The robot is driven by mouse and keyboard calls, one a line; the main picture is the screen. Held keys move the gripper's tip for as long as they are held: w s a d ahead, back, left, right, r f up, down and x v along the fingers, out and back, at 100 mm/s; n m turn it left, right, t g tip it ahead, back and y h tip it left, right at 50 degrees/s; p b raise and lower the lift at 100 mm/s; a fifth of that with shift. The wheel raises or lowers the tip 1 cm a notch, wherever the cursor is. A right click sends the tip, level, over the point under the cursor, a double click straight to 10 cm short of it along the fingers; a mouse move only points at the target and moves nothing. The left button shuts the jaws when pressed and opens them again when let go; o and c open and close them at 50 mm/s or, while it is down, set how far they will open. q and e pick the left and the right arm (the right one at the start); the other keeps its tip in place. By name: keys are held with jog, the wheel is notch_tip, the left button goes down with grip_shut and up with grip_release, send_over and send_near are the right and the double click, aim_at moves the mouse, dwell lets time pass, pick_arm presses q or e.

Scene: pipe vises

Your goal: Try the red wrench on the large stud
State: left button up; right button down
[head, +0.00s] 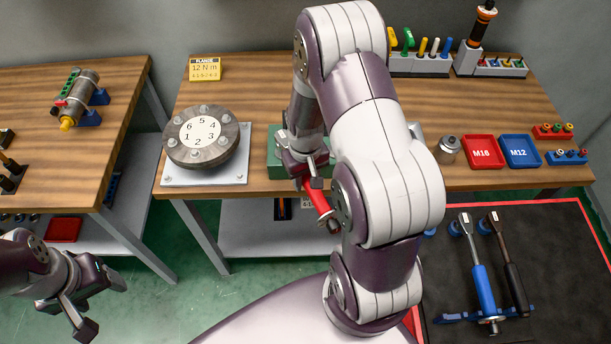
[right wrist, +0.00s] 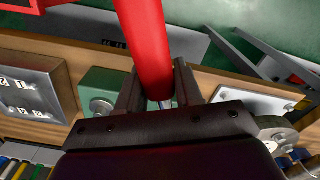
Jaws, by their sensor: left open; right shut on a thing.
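My right gripper (head: 312,172) is shut on the red wrench (head: 320,203), in front of the green block on the middle table. In the right wrist view the wrench's red shaft (right wrist: 147,45) rises from between my gripper's fingers (right wrist: 160,88). The wrench's far end is out of that view. The green block (head: 276,158) is partly hidden by my right arm. In the right wrist view a round silver part shows on the green block (right wrist: 95,85); I cannot tell whether it is the large stud. My left gripper (head: 85,305) is open and empty at the lower left.
A round numbered flange (head: 208,153) stands on a plate left of the green block. Red M16 (head: 482,151) and blue M12 (head: 519,151) trays lie at the right. A blue-handled wrench (head: 483,285) and a black-handled wrench (head: 515,280) lie on the dark mat.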

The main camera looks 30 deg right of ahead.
jog(key=shift+f+b, duration=0.65)
jog(key=shift+f, duration=0.4)
dwell(0.5)
dwell(0.8)
jog(key=shift+a, duration=0.3)
jog(key=shift+a+m+p, duration=0.25)
jog(key=shift+m+p, duration=0.1)
jog(key=shift+m, duration=0.15)
jog(key=shift+w+a, duration=0.1)
jog(key=shift+a, duration=0.15)
jog(key=shift+a+m, duration=0.1)
jog(key=shift+m, duration=0.2)
jog(key=shift+w+a, duration=0.15)
jog(key=shift+a, duration=0.05)
jog(key=shift+a+m+p, duration=0.2)
jog(key=shift+m+p, duration=0.1)
jog(key=shift+m, duration=0.1)
dwell(0.4)
